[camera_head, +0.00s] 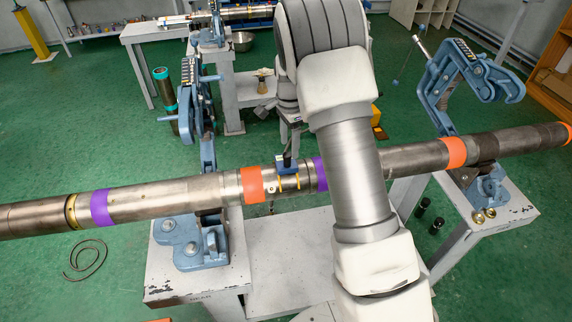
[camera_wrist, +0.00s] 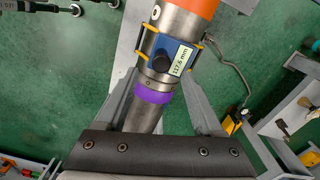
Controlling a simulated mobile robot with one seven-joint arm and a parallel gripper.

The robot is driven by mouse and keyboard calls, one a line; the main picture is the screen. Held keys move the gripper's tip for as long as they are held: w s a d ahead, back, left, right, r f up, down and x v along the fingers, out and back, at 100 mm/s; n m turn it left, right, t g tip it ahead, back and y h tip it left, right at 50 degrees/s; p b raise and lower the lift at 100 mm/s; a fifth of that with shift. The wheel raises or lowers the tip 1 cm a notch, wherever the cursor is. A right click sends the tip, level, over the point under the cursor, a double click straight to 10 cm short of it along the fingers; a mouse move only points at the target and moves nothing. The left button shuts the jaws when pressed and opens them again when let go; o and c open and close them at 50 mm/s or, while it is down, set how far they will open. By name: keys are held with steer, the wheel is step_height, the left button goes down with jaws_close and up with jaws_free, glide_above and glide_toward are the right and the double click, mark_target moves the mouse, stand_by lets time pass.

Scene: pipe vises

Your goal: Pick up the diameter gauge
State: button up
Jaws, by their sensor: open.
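The diameter gauge (camera_head: 286,167) is a small blue body with yellow prongs and a black knob. It sits on the long steel pipe (camera_head: 165,193), between an orange band and a purple band. In the wrist view the gauge (camera_wrist: 181,52) shows a white display reading about 117.6 mm, with its prongs beside the pipe. My gripper (camera_wrist: 162,84) is open, with one finger on each side of the pipe near the purple band. The gauge lies just ahead of the fingertips, and nothing is held. In the head view my arm hides most of the gripper.
The pipe rests across two blue pipe vises, a left one (camera_head: 190,240) and a right one (camera_head: 487,188), each on a grey stand. The right vise's yoke (camera_head: 470,75) is swung open. A cable (camera_head: 85,258) lies on the green floor. Another bench (camera_head: 140,32) stands behind.

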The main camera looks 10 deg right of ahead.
mark_target(288, 154)
steer(key=shift+a+f+p, duration=0.2)
steer(key=shift+f+p, duration=0.4)
steer(key=shift+f, duration=2.05)
jaws_close()
steer(key=shift+w+r, duration=0.1)
